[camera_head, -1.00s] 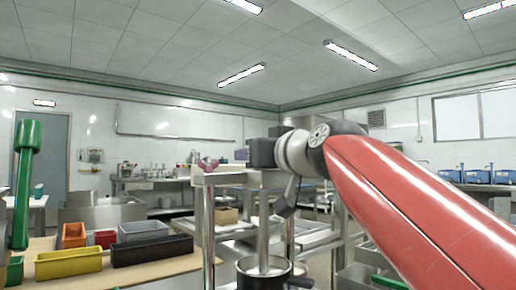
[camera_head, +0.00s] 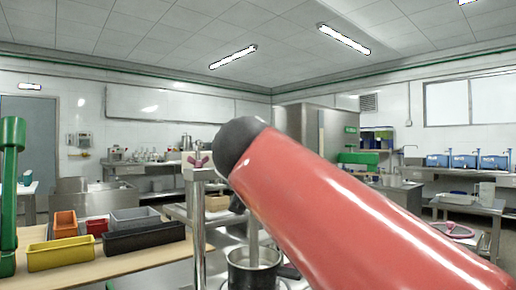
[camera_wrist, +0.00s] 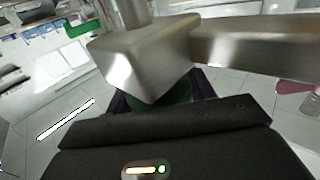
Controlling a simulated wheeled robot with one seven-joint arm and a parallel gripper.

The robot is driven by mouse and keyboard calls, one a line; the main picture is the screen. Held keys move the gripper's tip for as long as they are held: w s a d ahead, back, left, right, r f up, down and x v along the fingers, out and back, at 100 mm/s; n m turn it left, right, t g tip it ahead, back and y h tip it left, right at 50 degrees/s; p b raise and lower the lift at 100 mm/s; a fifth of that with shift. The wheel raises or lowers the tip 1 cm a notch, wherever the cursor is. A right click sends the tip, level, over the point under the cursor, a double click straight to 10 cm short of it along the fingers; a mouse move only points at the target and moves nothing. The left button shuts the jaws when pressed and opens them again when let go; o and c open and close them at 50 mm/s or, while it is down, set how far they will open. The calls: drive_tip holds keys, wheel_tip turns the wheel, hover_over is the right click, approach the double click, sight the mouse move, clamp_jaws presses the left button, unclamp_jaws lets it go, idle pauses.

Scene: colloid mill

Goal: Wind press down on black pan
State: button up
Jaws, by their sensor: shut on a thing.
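In the head view my red arm hides the gripper and much of the press top.
A wooden table (camera_head: 160,270) at left carries yellow (camera_head: 60,253), red, grey and black bins (camera_head: 143,238). A green upright (camera_head: 12,190) stands at the left edge. Steel benches line the back, and a low steel table with a white container (camera_head: 487,193) is at right.

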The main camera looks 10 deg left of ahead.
drive_tip(key=shift+d+m+g+h, duration=0.15)
drive_tip(key=shift+m+h, duration=0.85)
drive_tip(key=shift+h, duration=0.55)
drive_tip(key=shift+d+m+g+h, duration=0.15)
drive_tip(key=shift+m+h, duration=0.85)
drive_tip(key=shift+h, duration=0.55)
drive_tip(key=shift+f, duration=0.1)
drive_tip(key=o, duration=1)
drive_tip(key=shift+s, duration=0.15)
drive_tip(key=v, duration=0.7)
drive_tip(key=shift+s+a, duration=0.2)
drive_tip(key=shift+s, duration=0.1)
drive_tip(key=shift+c, duration=0.2)
